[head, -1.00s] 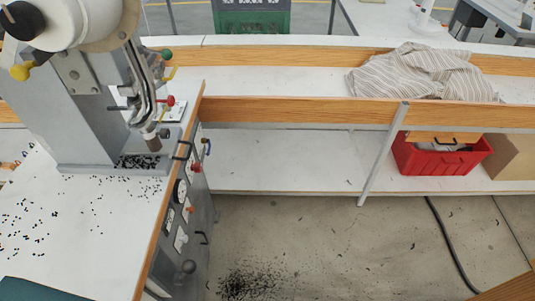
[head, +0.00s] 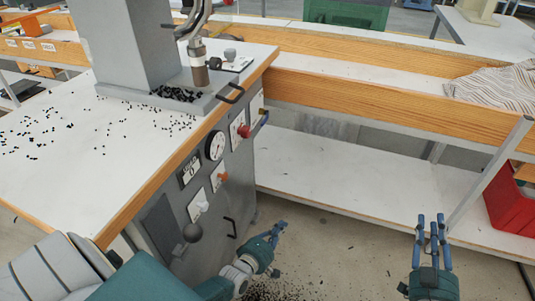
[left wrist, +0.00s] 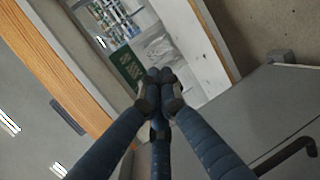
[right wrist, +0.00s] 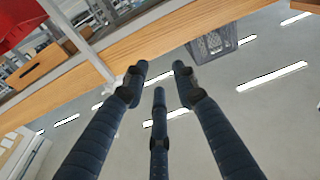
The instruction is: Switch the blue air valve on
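The air valve's blue lever (head: 264,117) shows at the far end of the grey press cabinet's front panel, just beyond a red knob (head: 243,131). It is small, and I cannot tell its exact angle. My left gripper (head: 281,228) is low beside the cabinet, below and apart from the valve. Its fingertips meet with nothing between them in the left wrist view (left wrist: 160,76). My right gripper (head: 432,221) is further right, in front of the low shelf. It is open and empty in the right wrist view (right wrist: 158,72). The valve does not clearly show in either wrist view.
The panel carries a gauge (head: 215,145), an orange switch (head: 222,177), a dark ball knob (head: 192,233) and black handles. A wooden-edged bench (head: 360,103) and white lower shelf (head: 350,180) stand behind. A red bin (head: 510,205) is at right. Black bits litter the press table (head: 80,165).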

